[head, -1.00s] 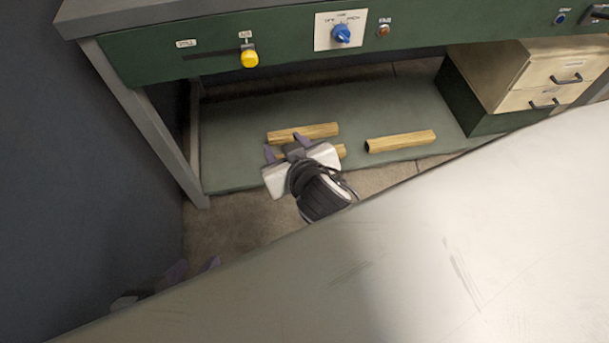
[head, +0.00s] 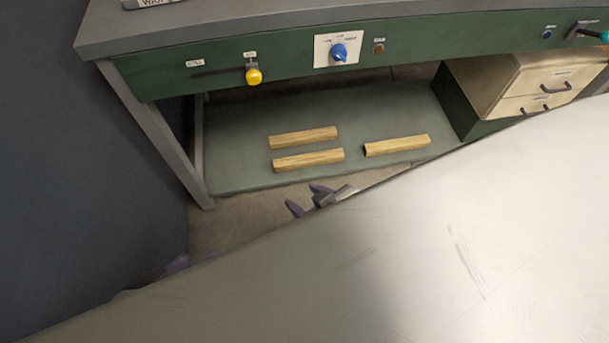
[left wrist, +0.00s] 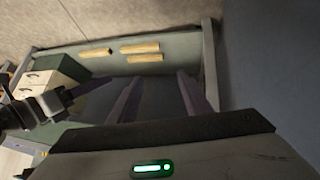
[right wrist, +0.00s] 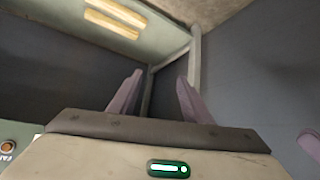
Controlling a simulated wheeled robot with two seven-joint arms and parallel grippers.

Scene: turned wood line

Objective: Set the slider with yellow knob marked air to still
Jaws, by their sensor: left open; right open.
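The slider's yellow knob (head: 253,75) sits at the right end of its dark slot (head: 218,71) on the green bench front, below a small label that appears to read AIR. A label that appears to read STILL (head: 195,63) is at the slot's left end. My right gripper (head: 307,199) is below and right of the knob, well apart from it, open and empty; its spread fingers show in the right wrist view (right wrist: 157,92). My left gripper (head: 172,268) is lower left, mostly hidden; the left wrist view shows its fingers (left wrist: 158,98) apart and empty.
A blue rotary knob (head: 339,52) on a white plate and a brown button (head: 379,48) are right of the slider. Three wood pieces (head: 308,159) lie on the lower shelf (head: 235,165). Drawers (head: 535,85) stand at right. A pale foreground surface hides most of both arms.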

